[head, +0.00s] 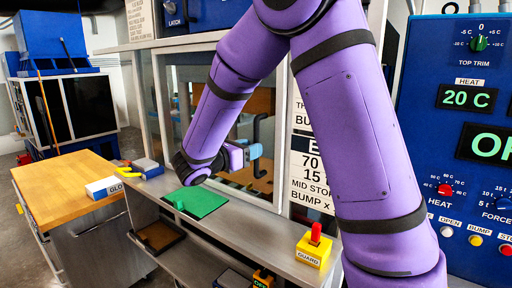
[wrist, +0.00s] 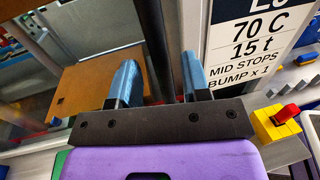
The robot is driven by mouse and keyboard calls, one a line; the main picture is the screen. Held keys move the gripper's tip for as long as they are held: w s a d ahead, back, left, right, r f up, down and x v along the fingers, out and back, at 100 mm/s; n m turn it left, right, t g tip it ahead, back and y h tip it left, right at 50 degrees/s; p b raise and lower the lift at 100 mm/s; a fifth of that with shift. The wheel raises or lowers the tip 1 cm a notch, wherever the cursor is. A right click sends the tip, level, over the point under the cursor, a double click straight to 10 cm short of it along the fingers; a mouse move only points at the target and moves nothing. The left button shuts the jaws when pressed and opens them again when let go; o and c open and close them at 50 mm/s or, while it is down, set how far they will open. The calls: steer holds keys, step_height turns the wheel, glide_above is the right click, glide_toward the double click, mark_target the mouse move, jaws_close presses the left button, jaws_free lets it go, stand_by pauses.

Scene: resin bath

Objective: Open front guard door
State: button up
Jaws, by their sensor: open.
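The front guard door is a clear panel in a grey metal frame (head: 283,100) on the machine front, and it looks closed. A dark upright handle (head: 257,132) stands out from it. In the wrist view the dark bar of the handle (wrist: 156,45) runs down between my two blue fingers. My gripper (head: 252,151) is open, with one finger on each side of the bar, as the wrist view also shows (wrist: 159,78). I cannot tell whether either finger touches it. The lower end of the bar is hidden behind my gripper's dark palm.
A green mat (head: 205,203) lies on the ledge to the left. A wooden-topped cart (head: 65,185) stands further left. A blue control panel (head: 440,130) is at right.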

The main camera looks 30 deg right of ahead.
steer(key=shift+w+d, duration=0.2)
steer(key=shift+d, duration=1.1)
jaws_close()
steer(key=shift+w, duration=0.1)
